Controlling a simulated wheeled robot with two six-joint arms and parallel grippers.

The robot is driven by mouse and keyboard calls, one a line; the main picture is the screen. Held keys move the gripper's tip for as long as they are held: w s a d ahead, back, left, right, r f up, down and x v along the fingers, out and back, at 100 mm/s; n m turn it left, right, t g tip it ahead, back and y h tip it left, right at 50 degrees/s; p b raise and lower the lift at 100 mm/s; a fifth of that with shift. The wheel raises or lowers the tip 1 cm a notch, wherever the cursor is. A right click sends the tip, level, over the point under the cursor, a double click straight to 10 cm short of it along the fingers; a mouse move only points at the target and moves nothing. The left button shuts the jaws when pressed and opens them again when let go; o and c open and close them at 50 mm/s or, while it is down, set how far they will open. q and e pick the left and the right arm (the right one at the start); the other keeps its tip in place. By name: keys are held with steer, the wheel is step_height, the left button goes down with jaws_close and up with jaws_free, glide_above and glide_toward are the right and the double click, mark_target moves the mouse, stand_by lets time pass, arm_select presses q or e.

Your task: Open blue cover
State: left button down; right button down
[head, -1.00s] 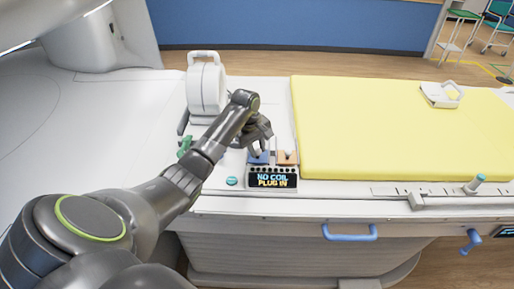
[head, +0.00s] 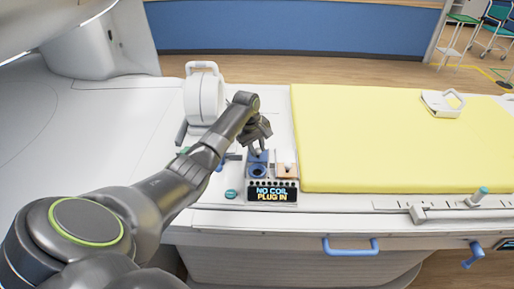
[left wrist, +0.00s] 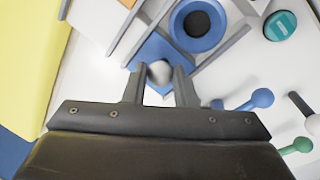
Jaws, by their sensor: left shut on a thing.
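The blue cover (head: 257,157) is tilted up at the back of its slot on the white table. The blue ring socket with a dark hole (head: 257,171) shows uncovered in front of it. In the left wrist view the blue cover (left wrist: 150,50) has a pale round knob (left wrist: 160,72) between my fingers, and the blue socket (left wrist: 181,28) lies beyond it. My left gripper (head: 262,143), also in the left wrist view (left wrist: 162,88), is shut on the cover's knob. My right gripper is not in view.
A peach cover (head: 286,170) sits right of the blue one. A "NO COIL PLUG IN" display (head: 272,193) and a teal button (head: 231,194) are in front. A yellow mat (head: 390,140) lies right; a white coil (head: 205,97) stands behind. Blue and green knobs (left wrist: 262,98) are near the gripper.

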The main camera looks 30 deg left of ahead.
arm_select(q)
steer(key=c, duration=1.4)
jaws_free()
steer(key=shift+o, duration=1.1)
steer(key=s+a+r+b, duration=0.1)
steer(key=s+r, duration=0.2)
steer(key=r, duration=1.4)
steer(key=shift+a, duration=0.2)
